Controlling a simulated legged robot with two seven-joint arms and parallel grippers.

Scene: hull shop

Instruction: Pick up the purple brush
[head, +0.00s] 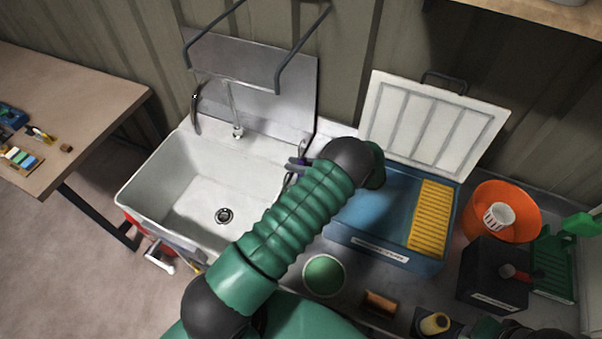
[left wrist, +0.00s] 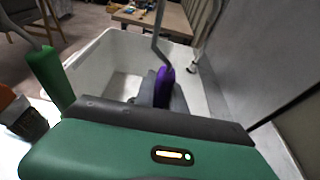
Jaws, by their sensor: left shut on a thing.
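The purple brush (left wrist: 164,86) shows in the left wrist view as a purple piece between the grey fingers of my left gripper (left wrist: 157,93). The rest of it is hidden by the fingers and my gripper's green body. In the head view a small purple bit of the brush (head: 301,160) shows beside my left gripper (head: 294,168), at the right rim of the white sink. My left gripper is shut on the brush. My arm covers part of this area. I do not make out my right gripper.
The white sink (head: 165,183) is empty, with a tap (head: 236,118) behind it. To the right stands an open blue cooler (head: 350,212) holding a yellow ribbed block (head: 431,217). An orange bowl (head: 525,210) and a black box (head: 490,270) are farther right. A wooden table (head: 75,100) is at left.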

